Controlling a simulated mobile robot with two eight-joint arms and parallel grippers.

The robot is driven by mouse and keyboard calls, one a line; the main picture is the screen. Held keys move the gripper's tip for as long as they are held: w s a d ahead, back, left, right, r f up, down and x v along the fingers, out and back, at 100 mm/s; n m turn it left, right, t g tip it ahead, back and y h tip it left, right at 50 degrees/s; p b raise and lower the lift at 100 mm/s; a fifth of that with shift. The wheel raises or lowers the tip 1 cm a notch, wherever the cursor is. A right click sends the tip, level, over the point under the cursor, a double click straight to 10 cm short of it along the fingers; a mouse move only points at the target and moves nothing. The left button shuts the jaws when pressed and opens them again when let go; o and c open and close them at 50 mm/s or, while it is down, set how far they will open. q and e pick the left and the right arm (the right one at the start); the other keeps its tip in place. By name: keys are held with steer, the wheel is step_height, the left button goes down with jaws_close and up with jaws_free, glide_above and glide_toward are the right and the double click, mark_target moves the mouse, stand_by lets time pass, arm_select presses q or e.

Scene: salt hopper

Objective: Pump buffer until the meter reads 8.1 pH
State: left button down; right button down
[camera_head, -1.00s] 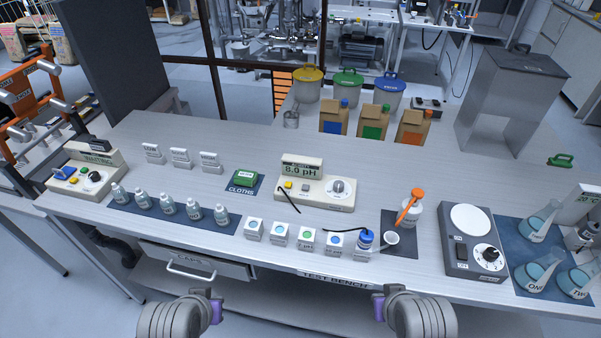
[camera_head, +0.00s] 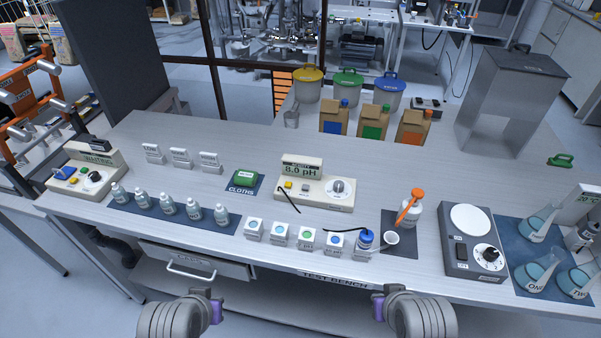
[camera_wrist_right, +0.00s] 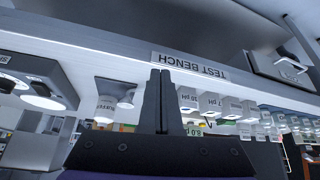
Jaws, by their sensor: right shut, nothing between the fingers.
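The pH meter (camera_head: 315,190) stands mid-bench, and its display (camera_head: 301,169) reads 8.0 pH. The white buffer bottle (camera_head: 413,216) with an orange pump top (camera_head: 411,201) stands upright on a dark mat (camera_head: 400,249). A small white cup (camera_head: 392,238) is in front of it. My right gripper (camera_wrist_right: 161,73) is shut and empty, in front of the bench edge and apart from the bottle. My left gripper (camera_head: 214,308) is low at the front; its fingers are not distinguishable.
Small labelled boxes (camera_head: 279,234) stand along the front edge. A stirrer with a white plate (camera_head: 469,221) and blue flasks (camera_head: 540,222) are at the right. Several dropper bottles (camera_head: 167,203) are at the left. The bench behind the pump bottle is mostly clear.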

mark_target(418, 195)
stand_by(0.5)
